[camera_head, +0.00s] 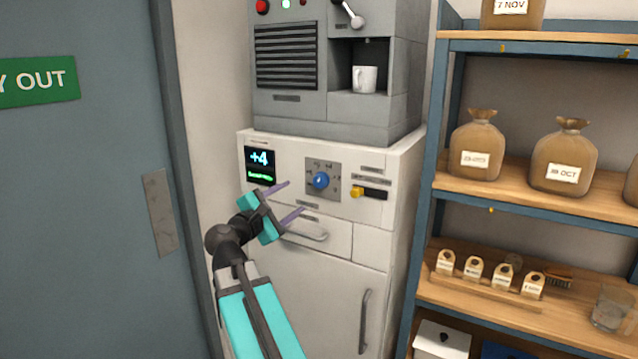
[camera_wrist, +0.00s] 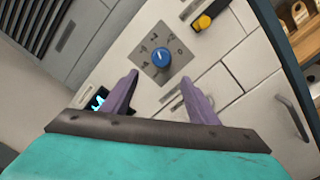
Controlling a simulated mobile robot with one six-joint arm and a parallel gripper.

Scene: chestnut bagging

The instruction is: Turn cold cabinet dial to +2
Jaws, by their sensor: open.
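The cold cabinet (camera_head: 338,265) is a white unit with a control panel along its top. Its blue dial (camera_head: 320,180) sits on a grey square plate (camera_head: 334,168) with markings around it. The dial also shows in the wrist view (camera_wrist: 161,58), with a white pointer line on its face. A display (camera_head: 260,160) left of the dial reads "+4" with green text below. My gripper (camera_head: 295,199) is open and empty, in front of the panel. In the wrist view its two purple fingers (camera_wrist: 158,92) stand apart, with the dial beyond them, centred between their tips.
A yellow knob (camera_head: 356,192) sits on the panel right of the dial. A drawer handle (camera_head: 306,231) is below. A grey machine with a white mug (camera_head: 365,79) stands on the cabinet. Shelves with sacks (camera_head: 475,145) are at right, and a grey door (camera_head: 85,200) at left.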

